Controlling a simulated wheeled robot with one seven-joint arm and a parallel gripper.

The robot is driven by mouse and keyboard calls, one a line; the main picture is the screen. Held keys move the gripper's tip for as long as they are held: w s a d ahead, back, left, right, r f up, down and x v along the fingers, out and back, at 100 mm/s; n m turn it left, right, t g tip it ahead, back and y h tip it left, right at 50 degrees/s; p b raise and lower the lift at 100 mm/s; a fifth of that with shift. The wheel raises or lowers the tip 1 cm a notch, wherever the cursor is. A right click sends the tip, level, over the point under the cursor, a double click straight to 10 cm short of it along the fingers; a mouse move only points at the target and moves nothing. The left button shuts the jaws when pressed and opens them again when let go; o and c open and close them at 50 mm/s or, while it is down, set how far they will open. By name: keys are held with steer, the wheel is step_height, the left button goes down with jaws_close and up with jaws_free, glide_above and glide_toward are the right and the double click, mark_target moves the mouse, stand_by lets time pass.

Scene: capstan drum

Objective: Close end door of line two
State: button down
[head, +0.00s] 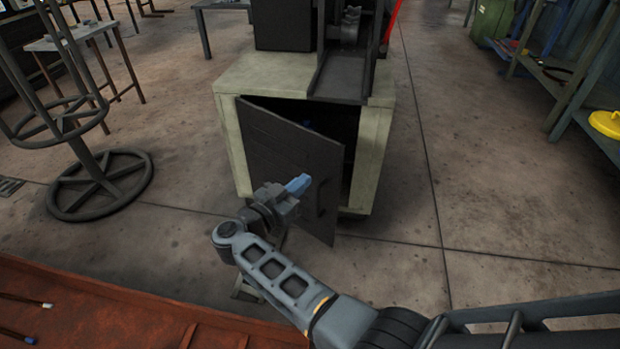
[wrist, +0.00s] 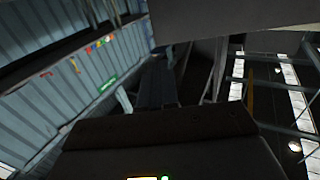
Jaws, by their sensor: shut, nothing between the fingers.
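The dark grey door (head: 285,145) hangs on the front of the pale cabinet (head: 237,85). It is hinged on the left and stands partly open, its free right edge swung out toward me. A dark handle (head: 321,197) shows near that edge. My gripper (head: 298,184) has blue fingertips, shut and empty. In the head view it overlaps the door's lower middle, left of the handle; I cannot tell whether it touches. The wrist view shows a plain grey surface at the top, which I cannot identify for sure.
The cabinet carries dark machinery with a chute (head: 340,75). A round-footed metal stool (head: 100,185) stands to the left. A rust-red surface (head: 120,310) fills the lower left. A shelf with a yellow object (head: 606,123) is at the right. The floor right of the cabinet is clear.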

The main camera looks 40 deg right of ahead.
steer(key=b, duration=0.3)
glide_toward(338, 152)
steer(key=d, duration=0.2)
steer(key=w+d, duration=0.1)
steer(key=d, duration=0.2)
steer(key=shift+w+d, duration=0.15)
steer(key=shift+d, duration=0.7)
steer(key=shift+d+r, duration=0.1)
